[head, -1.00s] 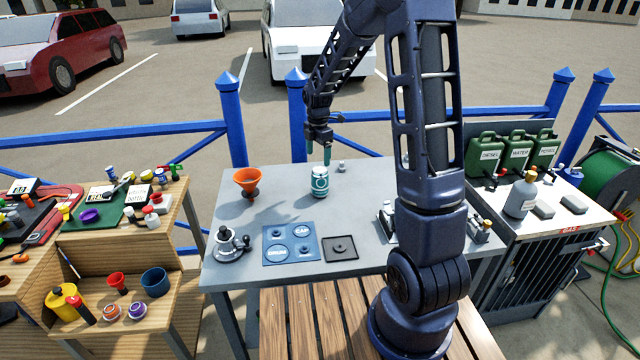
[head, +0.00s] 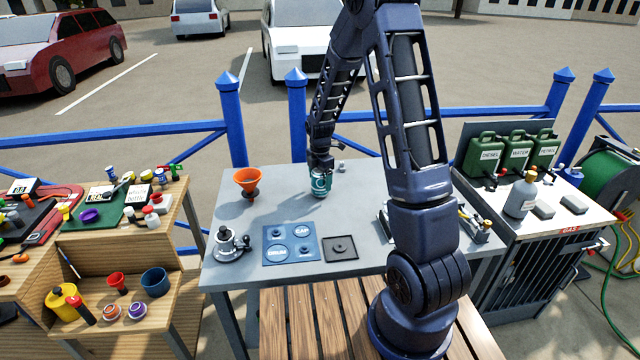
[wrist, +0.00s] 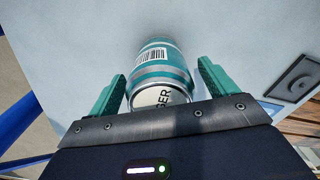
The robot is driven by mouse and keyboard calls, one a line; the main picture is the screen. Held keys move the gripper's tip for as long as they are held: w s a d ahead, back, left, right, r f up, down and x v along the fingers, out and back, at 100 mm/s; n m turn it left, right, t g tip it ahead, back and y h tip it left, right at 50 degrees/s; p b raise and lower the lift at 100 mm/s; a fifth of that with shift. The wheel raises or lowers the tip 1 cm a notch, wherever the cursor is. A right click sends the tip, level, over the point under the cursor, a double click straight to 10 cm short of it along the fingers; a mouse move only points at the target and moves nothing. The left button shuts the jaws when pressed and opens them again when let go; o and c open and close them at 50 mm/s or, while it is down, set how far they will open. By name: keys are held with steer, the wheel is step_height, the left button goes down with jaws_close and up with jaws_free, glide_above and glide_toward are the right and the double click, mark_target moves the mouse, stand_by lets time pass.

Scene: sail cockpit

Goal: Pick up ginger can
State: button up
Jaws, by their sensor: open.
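The ginger can (head: 320,184) is a teal and silver can standing on the grey table (head: 290,180), right of the orange funnel. In the wrist view the can (wrist: 162,67) shows a barcode and part of a label ending in "GER". My gripper (head: 320,168) is lowered over the can. In the wrist view its two teal fingers (wrist: 160,88) are apart, one on each side of the can, with a gap visible on both sides near the far end. Whether they touch the can lower down is hidden by the gripper body.
The orange funnel (head: 248,180) stands left of the can. A blue marked mat (head: 291,256), a dark square plate (head: 340,248) and a metal pot-like device (head: 229,243) lie in front. A small grey object (head: 341,167) is just behind right. The table between is clear.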

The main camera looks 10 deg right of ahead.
steer(key=shift+f, duration=0.1)
steer(key=c, duration=1.3)
